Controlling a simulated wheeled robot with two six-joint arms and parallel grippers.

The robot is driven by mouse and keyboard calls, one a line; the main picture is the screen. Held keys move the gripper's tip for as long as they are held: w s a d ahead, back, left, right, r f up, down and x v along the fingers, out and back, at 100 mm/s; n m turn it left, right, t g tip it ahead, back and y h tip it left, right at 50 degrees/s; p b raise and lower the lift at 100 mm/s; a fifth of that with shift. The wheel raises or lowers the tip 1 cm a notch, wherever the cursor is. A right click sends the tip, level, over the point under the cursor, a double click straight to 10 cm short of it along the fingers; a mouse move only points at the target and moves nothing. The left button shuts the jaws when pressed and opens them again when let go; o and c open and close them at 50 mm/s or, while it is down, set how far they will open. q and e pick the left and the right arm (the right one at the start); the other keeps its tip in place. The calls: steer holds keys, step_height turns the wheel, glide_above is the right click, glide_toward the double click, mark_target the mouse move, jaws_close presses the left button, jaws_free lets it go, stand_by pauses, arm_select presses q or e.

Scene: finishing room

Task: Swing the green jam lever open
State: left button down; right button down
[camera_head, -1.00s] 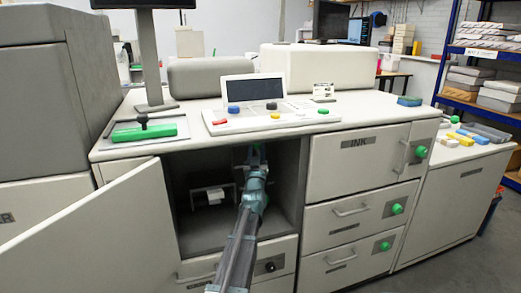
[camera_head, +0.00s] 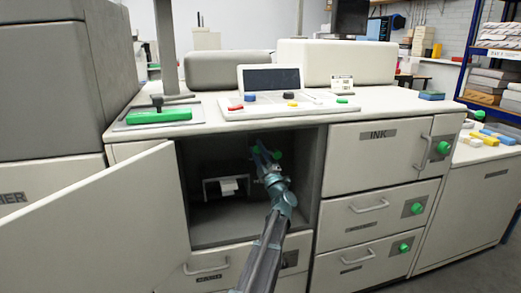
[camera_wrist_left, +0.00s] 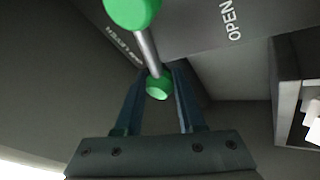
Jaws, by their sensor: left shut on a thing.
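The green jam lever (camera_wrist_left: 148,50) is inside the open compartment of the machine. In the left wrist view it has a round green hub at the top, a grey rod and a green end knob. In the head view its green parts (camera_head: 278,154) show near the compartment's top right, partly covered by my gripper. My left gripper (camera_head: 260,152) reaches into the compartment, and its fingers stand on either side of the end knob in the left wrist view (camera_wrist_left: 160,78), shut on it. An "OPEN" label (camera_wrist_left: 231,20) is right of the hub. My right gripper is out of view.
The compartment door (camera_head: 105,230) stands swung open at the left. A roller unit with white paper (camera_head: 229,187) is inside, left of my gripper. Ink drawers (camera_head: 372,208) with green knobs are at the right. A control panel (camera_head: 271,95) is on top.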

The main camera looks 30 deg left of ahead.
arm_select(q)
steer(key=shift+s+a+f+n+g+y, duration=0.15)
steer(key=shift+f+n+g, duration=0.15)
steer(key=shift+n+g, duration=0.35)
steer(key=shift+f+n+g+y, duration=0.1)
steer(key=shift+f+n+g, duration=0.35)
steer(key=shift+n, duration=0.45)
steer(key=shift+s+a+f+n+g+y, duration=0.1)
steer(key=shift+f+n+g+y, duration=0.1)
steer(key=shift+n+g, duration=0.5)
steer(key=c, duration=0.5)
jaws_free()
steer(key=shift+b, duration=0.3)
steer(key=b+v, duration=0.6)
steer(key=v, duration=0.8)
